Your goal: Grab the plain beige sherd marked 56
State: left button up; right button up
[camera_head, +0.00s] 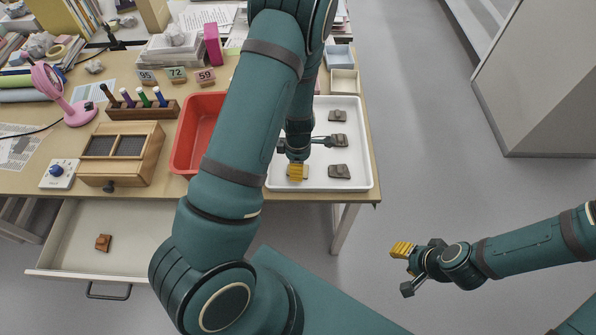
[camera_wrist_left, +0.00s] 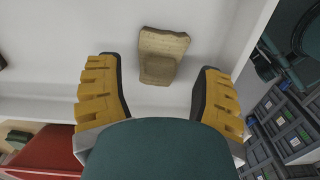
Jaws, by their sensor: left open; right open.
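My left gripper (camera_head: 297,172) is over the left part of the white tray (camera_head: 357,183), its yellow fingertips pointing down. In the left wrist view its two fingers (camera_wrist_left: 160,95) are spread wide with nothing between the pads. A plain beige sherd (camera_wrist_left: 162,55) lies on the tray floor beyond and between the fingertips, apart from them. No number can be read on it. In the head view the gripper mostly hides this sherd. My right gripper (camera_head: 405,262) is open and empty over the floor at the right.
Several grey-brown sherds (camera_head: 339,171) lie along the tray's right side. A red tray (camera_head: 184,150) stands left of the white one. A wooden box (camera_head: 150,165), a pen rack (camera_head: 140,112) and number signs (camera_head: 176,74) stand on the table. An open drawer (camera_head: 150,225) holds a brown-orange sherd (camera_head: 103,242).

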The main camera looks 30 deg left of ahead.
pick_arm(q)
notch_tip(320, 180, down, 2)
jog(key=shift+f, duration=0.2)
jog(key=c, duration=1)
jog(key=shift+r, duration=0.1)
